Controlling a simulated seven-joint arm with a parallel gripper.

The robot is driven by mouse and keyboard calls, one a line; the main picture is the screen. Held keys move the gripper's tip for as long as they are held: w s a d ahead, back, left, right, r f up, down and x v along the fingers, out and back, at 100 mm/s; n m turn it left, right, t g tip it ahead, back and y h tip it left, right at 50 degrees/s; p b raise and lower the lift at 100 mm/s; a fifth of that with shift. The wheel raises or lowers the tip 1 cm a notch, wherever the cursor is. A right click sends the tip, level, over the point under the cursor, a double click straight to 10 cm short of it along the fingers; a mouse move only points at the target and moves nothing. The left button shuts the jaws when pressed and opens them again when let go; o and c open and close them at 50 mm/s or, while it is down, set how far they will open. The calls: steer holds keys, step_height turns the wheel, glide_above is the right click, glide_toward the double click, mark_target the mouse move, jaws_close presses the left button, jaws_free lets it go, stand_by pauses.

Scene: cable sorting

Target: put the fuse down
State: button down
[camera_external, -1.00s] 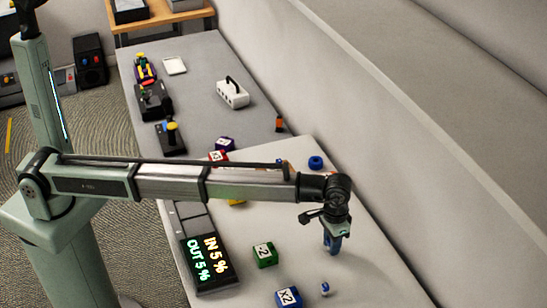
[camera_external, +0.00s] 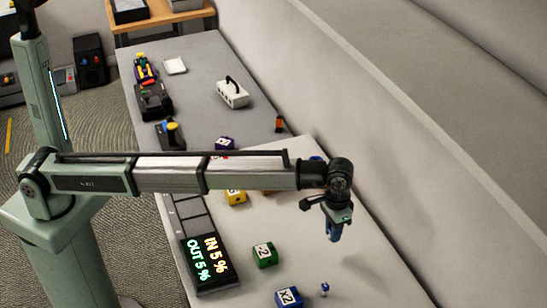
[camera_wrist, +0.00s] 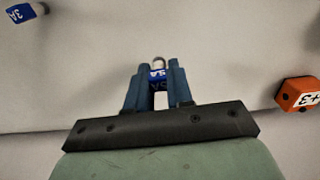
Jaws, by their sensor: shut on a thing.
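The fuse (camera_wrist: 158,75), with a blue lettered band and a silvery end, is between the blue fingers of my gripper (camera_wrist: 159,83) in the wrist view. The fingers are shut on it. In the external view my gripper (camera_external: 334,236) hangs over the right part of the white table; the held fuse cannot be made out there. Another blue and white fuse (camera_wrist: 25,12), marked 3A, lies at the top left of the wrist view. A small blue and white fuse (camera_external: 325,289) stands on the table in front of my gripper in the external view.
A green block (camera_external: 265,255), a blue block (camera_external: 289,297) and a yellow block (camera_external: 236,197) sit on the table. An orange block (camera_wrist: 299,94) is right of my gripper in the wrist view. A display panel (camera_external: 209,262) lies on the left edge. A wall runs along the right.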

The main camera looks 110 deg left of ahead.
step_height(320, 180, up, 4)
steer(key=s+a+r+n, duration=0.25)
steer(key=s+a, duration=0.35)
steer(key=a, duration=0.4)
steer(key=s+a+r+n, duration=0.1)
steer(key=s+a+r, duration=0.3)
steer(key=s+a, duration=0.45)
steer(key=s+a+r+n, duration=0.2)
steer(key=s+a, duration=0.3)
steer(key=s, duration=0.3)
steer(key=s+d+n, duration=0.3)
steer(key=s+n, duration=0.2)
steer(key=n, duration=0.7)
steer(key=shift+d+f, duration=0.2)
steer(key=shift+f, duration=5.15)
steer(key=shift+f, duration=0.15)
